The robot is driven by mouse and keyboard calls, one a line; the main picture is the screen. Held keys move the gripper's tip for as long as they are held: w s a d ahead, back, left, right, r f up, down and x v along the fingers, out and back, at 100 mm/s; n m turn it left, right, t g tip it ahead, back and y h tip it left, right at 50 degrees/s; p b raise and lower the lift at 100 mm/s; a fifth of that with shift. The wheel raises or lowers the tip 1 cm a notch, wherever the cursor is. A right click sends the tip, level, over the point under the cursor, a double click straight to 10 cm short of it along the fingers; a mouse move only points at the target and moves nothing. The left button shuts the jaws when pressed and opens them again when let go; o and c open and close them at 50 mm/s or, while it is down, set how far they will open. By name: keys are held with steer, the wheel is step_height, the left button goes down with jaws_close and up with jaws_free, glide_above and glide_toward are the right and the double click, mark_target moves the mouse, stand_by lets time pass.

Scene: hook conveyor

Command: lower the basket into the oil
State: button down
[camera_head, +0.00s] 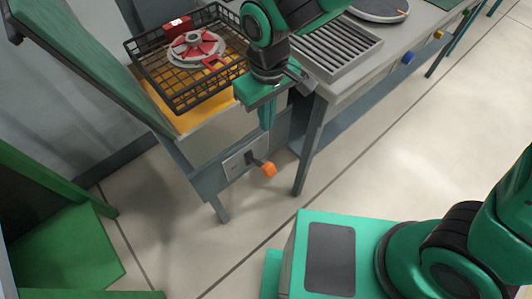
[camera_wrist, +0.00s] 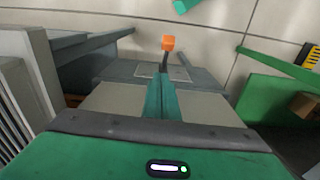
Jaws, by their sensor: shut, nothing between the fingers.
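A black wire basket (camera_head: 180,88) sits over the yellow oil (camera_head: 192,121) in a fryer with a light front wall (camera_head: 205,148), at the upper left of the head view. It holds a red and grey round part (camera_head: 196,47) and a red block (camera_head: 178,25). A lever with an orange knob (camera_head: 268,170) sticks out of a plate on the fryer's front; the knob also shows in the wrist view (camera_wrist: 168,42). My gripper (camera_head: 266,122) is shut and empty, pointing down above and apart from the knob. Its closed fingers show in the wrist view (camera_wrist: 161,98).
A grey grated drain unit (camera_head: 335,48) stands right of the fryer, with a hob plate (camera_head: 380,8) and blue knob (camera_head: 408,58) beyond. A green panel (camera_head: 95,70) rises left of the basket. A green cabinet (camera_head: 65,245) stands lower left. The floor before the fryer is clear.

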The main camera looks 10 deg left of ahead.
steer(key=shift+s+a+f, duration=0.3)
steer(key=shift+s+a, duration=0.25)
steer(key=shift+a, duration=0.05)
glide_above(266, 165)
steer(key=f, duration=1.2)
steer(key=shift+w+a, duration=0.25)
steer(key=shift+w, duration=0.05)
steer(key=shift+s+d+f, duration=0.2)
steer(key=shift+d+f, duration=0.1)
steer(key=shift+f, duration=0.3)
steer(key=shift+s+f, duration=0.1)
steer(key=shift+s, duration=0.05)
